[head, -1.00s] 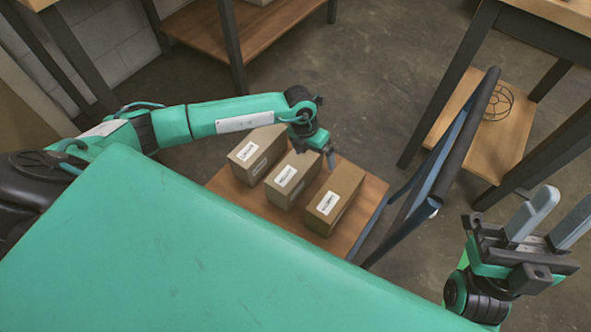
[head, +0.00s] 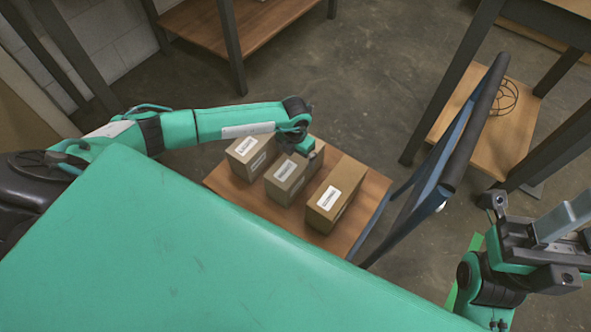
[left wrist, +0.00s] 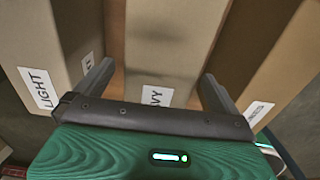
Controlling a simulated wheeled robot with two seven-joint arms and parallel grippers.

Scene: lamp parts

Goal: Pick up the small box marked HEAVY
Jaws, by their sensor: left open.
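Three brown boxes stand in a row on a low wooden cart top. The middle box (head: 288,177) has a white label, which in the left wrist view ends in "VY" on the box (left wrist: 165,45), the rest hidden by my gripper. My left gripper (head: 312,160) is over the far end of this box. In the left wrist view its open fingers (left wrist: 158,88) stand one to each side of the box, with nothing visibly gripped. My right gripper (head: 575,228) is at the right edge, away from the boxes, its fingers apart and partly cut off.
A box marked LIGHT (left wrist: 30,45) stands close on one side in the left wrist view. The right-hand box (head: 336,195) and left-hand box (head: 252,153) flank the middle one. The cart's handle (head: 460,140) rises at right. Bare floor (head: 370,90) lies beyond.

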